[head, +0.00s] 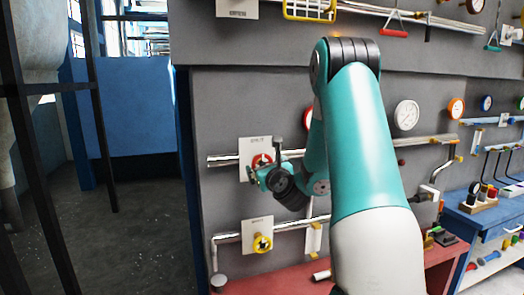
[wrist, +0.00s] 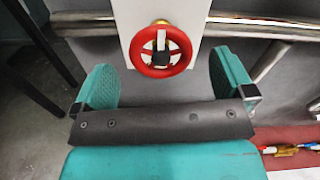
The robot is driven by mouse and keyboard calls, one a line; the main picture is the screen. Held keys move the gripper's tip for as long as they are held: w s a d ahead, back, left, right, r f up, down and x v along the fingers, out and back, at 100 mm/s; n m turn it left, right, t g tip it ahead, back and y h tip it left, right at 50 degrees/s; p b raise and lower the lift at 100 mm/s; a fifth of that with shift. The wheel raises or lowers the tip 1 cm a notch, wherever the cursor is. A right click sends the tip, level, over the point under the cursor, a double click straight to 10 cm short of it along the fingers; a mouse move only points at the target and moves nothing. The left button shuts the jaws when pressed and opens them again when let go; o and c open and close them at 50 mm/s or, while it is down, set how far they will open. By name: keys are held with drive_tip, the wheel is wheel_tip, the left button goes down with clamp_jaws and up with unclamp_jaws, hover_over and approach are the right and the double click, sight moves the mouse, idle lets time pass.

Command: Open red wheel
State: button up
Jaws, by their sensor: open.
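The red wheel (wrist: 160,50) is a small handwheel with a dark hub, in front of a white plate (wrist: 188,14) on a horizontal pipe. In the wrist view it sits upper centre, beyond and between the two teal fingers of my gripper (wrist: 165,82). The fingers are spread wide and no contact with the wheel shows. In the head view the red wheel (head: 262,161) is partly hidden behind my gripper (head: 258,175), which is close in front of it at the grey wall.
A yellow wheel (head: 262,243) is below on a lower pipe. A white round gauge (head: 406,115) and another red-rimmed round item (head: 308,118) are on the wall. A red bench (head: 290,283) is below right, and a blue table (head: 490,215) stands farther right. Open floor lies left.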

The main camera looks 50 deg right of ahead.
sight(263, 164)
drive_tip(key=p+x, duration=0.2)
drive_tip(key=x, duration=0.1)
drive_tip(key=shift+w+d+r, duration=0.1)
drive_tip(key=shift+r, duration=0.1)
drive_tip(key=shift+w+d+f+p, duration=0.25)
drive_tip(key=shift+w+p, duration=0.1)
drive_tip(key=shift+p, duration=0.1)
drive_tip(key=c, duration=0.9)
